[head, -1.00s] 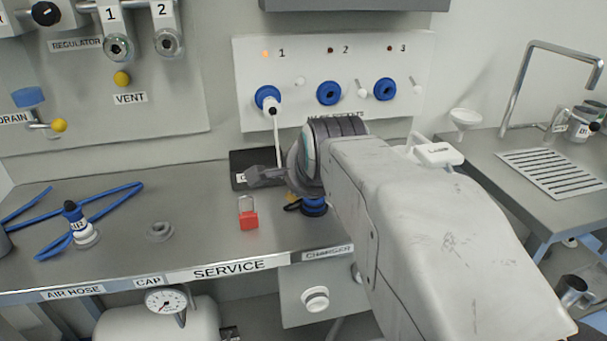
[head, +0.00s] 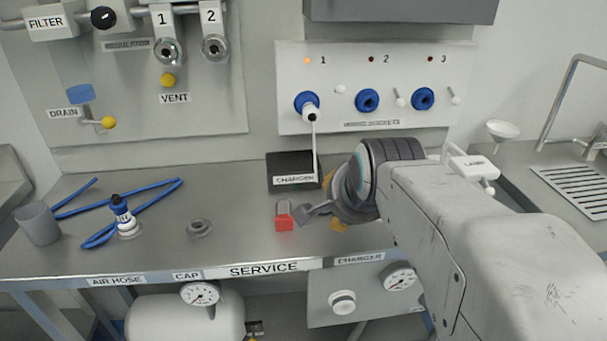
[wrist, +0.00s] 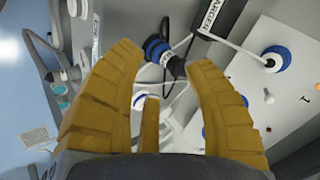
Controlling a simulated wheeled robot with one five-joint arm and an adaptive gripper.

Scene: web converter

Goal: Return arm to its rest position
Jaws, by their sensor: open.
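My arm (head: 475,215) reaches over the service bench (head: 100,255), its wrist bent down behind the forearm. My gripper's fingers are mostly hidden in the head view; a bit of yellow shows below the wrist. In the wrist view my gripper (wrist: 162,57) has its yellow fingers spread apart. A blue, white and black plug (wrist: 158,50) shows in the gap between the fingertips. I cannot tell whether a finger touches it. The plug is hidden in the head view.
A red padlock (head: 284,222) stands close left of my wrist. The black charger box (head: 287,165) is behind it, its white lead running to socket 1 (head: 308,103). A cap (head: 199,227), air hose connector (head: 125,220) and grey cup (head: 39,224) are further left.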

